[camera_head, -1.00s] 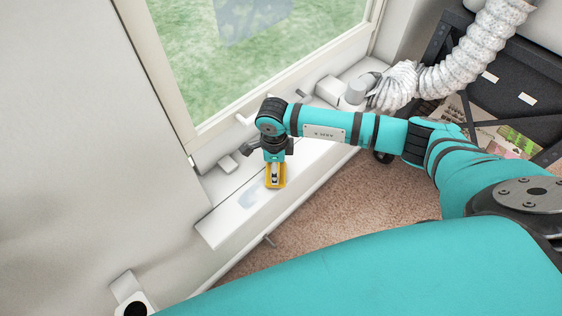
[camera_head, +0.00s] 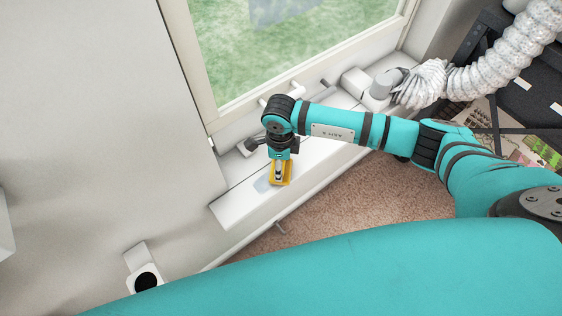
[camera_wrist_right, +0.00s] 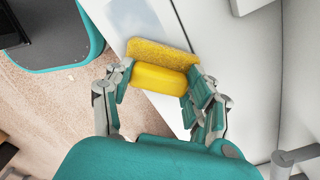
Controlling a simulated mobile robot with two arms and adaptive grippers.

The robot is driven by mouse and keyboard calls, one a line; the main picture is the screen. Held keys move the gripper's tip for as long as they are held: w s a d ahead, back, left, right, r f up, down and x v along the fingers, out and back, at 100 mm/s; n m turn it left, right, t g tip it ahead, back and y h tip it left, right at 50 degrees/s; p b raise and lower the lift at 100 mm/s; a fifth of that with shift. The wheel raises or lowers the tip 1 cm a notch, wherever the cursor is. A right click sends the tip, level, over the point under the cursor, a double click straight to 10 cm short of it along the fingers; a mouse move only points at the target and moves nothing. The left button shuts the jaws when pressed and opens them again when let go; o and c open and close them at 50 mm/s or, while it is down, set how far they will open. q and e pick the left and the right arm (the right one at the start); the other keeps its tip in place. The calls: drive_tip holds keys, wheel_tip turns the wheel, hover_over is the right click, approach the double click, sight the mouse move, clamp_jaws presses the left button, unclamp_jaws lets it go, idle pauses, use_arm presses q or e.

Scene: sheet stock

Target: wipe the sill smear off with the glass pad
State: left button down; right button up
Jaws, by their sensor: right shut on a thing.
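The glass pad (camera_head: 287,179) is a yellow block with a coarser ochre side. It also shows in the wrist view (camera_wrist_right: 160,78). My right gripper (camera_head: 280,160) is shut on it, with a finger at each end in the wrist view (camera_wrist_right: 158,82). The pad is at the white sill (camera_head: 237,205); whether it presses on it I cannot tell. The smear (camera_head: 263,184) is a pale blue-grey patch on the sill, just left of the pad, which seems to cover part of it. A grey-blue patch (camera_wrist_right: 142,16) shows beyond the pad in the wrist view. My left gripper is out of view.
The window frame (camera_head: 203,120) rises behind the sill, with small grey-white fittings (camera_head: 243,147) along its foot. A white ribbed hose (camera_head: 490,55) and a grey cylinder (camera_head: 384,84) stand at the sill's right end. Brown carpet (camera_head: 350,205) lies below.

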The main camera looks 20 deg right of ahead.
drive_tip(key=shift+r+p, duration=1)
drive_tip(key=shift+r, duration=0.55)
drive_tip(key=shift+w+r+p, duration=0.1)
drive_tip(key=shift+r+p, duration=1.15)
drive_tip(key=shift+r, duration=0.65)
drive_tip(key=shift+d+r, duration=0.1)
drive_tip(key=shift+r, duration=0.25)
drive_tip(key=s+d+r+n+p, duration=0.1)
drive_tip(key=s+d+r+n, duration=0.1)
drive_tip(key=r+n, duration=0.5)
drive_tip(key=s+d+r+n+p, duration=0.1)
drive_tip(key=s+d+r+n, duration=0.1)
drive_tip(key=r+n, duration=0.6)
drive_tip(key=s+d+r+n+p, duration=0.1)
drive_tip(key=s+r+n, duration=0.3)
drive_tip(key=r+n, duration=0.3)
drive_tip(key=shift+s+d+r+n+p, duration=0.2)
drive_tip(key=shift+d+n+p, duration=0.1)
drive_tip(key=shift+d+n, duration=0.15)
